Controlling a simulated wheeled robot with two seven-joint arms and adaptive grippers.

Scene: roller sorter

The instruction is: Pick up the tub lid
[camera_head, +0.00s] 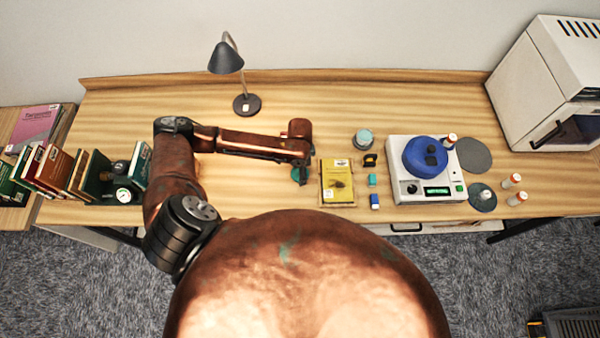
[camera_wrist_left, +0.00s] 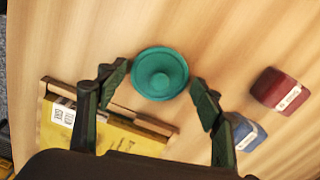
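In the left wrist view my left gripper (camera_wrist_left: 157,82) is open, with one finger on each side of the lid. Gaps show between the fingers and the lid's rim; how high the fingertips are is hard to tell. My right gripper is not in view.
A yellow book (camera_head: 337,181) lies close to the left gripper. A dark red block (camera_wrist_left: 280,91) and a blue block (camera_wrist_left: 246,132) lie near the lid. A teal-topped jar (camera_head: 364,138) and a white device (camera_head: 425,192) stand to the right; a lamp (camera_head: 246,104) stands behind.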

